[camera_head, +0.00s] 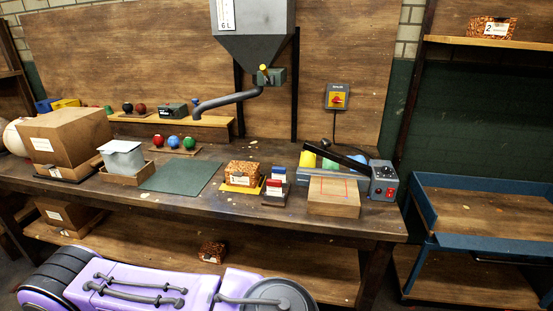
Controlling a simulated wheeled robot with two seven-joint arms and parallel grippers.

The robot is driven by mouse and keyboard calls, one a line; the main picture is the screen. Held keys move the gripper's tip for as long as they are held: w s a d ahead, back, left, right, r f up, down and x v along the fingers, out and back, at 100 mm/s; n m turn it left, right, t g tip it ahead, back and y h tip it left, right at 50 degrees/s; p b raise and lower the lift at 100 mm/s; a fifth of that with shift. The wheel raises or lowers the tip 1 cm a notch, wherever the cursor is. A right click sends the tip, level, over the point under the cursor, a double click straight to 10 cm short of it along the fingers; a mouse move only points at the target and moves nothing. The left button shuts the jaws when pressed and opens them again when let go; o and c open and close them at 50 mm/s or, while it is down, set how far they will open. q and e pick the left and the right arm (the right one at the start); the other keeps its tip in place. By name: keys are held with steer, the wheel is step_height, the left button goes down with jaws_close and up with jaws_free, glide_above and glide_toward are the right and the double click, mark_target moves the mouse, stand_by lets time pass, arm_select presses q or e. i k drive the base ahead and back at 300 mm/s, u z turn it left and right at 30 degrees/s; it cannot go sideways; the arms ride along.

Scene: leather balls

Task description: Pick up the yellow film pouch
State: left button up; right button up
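I see no label naming the yellow film pouch. A small yellow item (307,159), possibly the pouch, is at the left end of the sealer-like device (384,182) on the bench, beside a green item (330,164) and partly behind a black bar. A flat yellow piece (238,187) lies under the orange-and-black patterned box (242,173), mostly covered. I cannot tell for sure which is the pouch. Neither of my grippers is in view.
The workbench (150,196) also holds a cardboard box (68,133), a wooden block (334,196), a dark green mat (180,177) and several balls. A grey hopper (255,30) with a spout hangs above. A blue-framed cart (480,205) stands right.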

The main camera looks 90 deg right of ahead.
mark_target(308, 159)
steer(key=z, duration=2.65)
